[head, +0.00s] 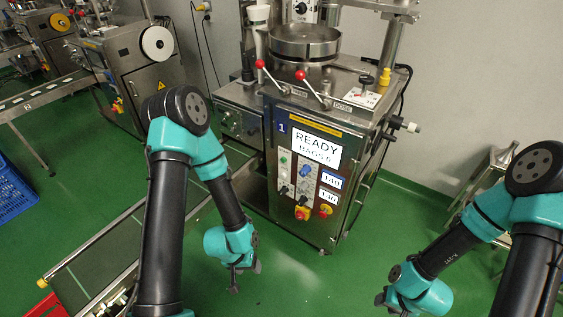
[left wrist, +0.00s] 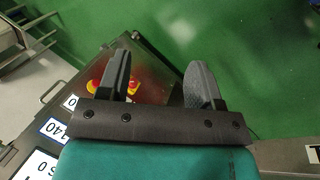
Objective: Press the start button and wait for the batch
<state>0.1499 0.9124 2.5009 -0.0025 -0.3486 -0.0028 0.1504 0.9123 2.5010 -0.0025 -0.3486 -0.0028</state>
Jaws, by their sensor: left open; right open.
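The packing machine (head: 292,222) stands at the middle, its screen (head: 316,147) reading READY above a line starting with BAGS. A small green button (head: 283,161) is at the left of its front panel, below the screen. My left gripper (head: 245,281) is open and empty, low in front of the machine and clear of the panel. In the left wrist view its two fingers (left wrist: 158,68) are apart with nothing between them, the panel lying behind and to the left. My right gripper (head: 387,300) is at the bottom right, away from the machine; its fingers are small in view.
Two red-balled levers (head: 300,75) stick out above the screen. A conveyor (head: 95,240) runs at left, near a blue crate (head: 14,190). Green floor (head: 380,235) lies open at right.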

